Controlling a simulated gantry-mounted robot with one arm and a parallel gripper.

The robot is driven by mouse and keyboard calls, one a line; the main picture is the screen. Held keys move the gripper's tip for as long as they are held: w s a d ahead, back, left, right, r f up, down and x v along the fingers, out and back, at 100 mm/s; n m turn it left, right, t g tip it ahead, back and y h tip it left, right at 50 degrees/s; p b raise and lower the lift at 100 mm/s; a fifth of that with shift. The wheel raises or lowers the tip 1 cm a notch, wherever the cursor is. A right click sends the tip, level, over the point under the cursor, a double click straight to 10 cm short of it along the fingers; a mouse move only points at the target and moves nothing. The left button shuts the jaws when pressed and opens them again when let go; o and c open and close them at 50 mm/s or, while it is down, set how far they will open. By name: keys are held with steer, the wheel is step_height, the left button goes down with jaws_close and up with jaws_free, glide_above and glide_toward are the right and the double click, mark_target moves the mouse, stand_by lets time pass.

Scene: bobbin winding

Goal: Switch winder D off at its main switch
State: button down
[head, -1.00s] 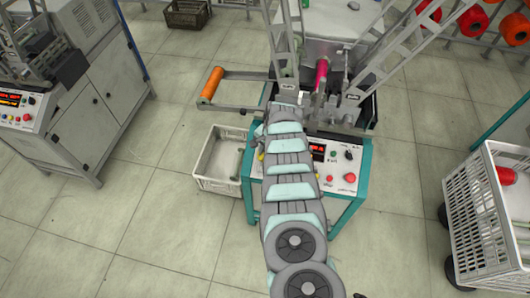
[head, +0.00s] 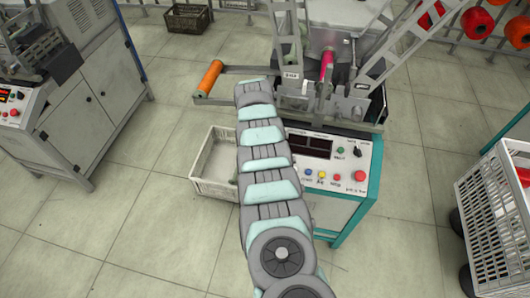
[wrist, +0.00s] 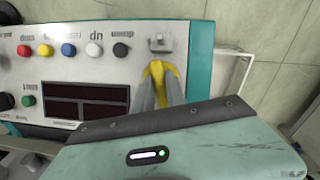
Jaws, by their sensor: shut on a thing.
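The middle winder's control panel (head: 338,160) has a teal edge and a dark display (head: 310,145) showing no lit digits. In the wrist view the display (wrist: 85,101) is dark too, above which run several coloured buttons. My gripper (wrist: 159,84) is at the panel's end beside the teal edge. In the head view my arm hides the gripper and the switch. No letter D is readable.
A white crate (head: 205,184) stands on the floor left of the winder. A wheeled white basket cart (head: 495,225) stands at the right. Another winder (head: 70,110) is at the left, its display lit. Open floor lies in front.

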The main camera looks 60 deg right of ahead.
steer(key=shift+w+n+g+h+b, duration=0.1)
steer(key=shift+n+g+h+b, duration=0.25)
steer(key=shift+n, duration=1.05)
steer(key=c, duration=1.4)
jaws_free()
steer(key=shift+o, duration=0.2)
steer(key=shift+r, duration=0.1)
steer(key=p+v, duration=0.4)
steer(key=v, duration=0.6)
steer(key=shift+r, duration=0.25)
steer(key=shift+w, duration=0.1)
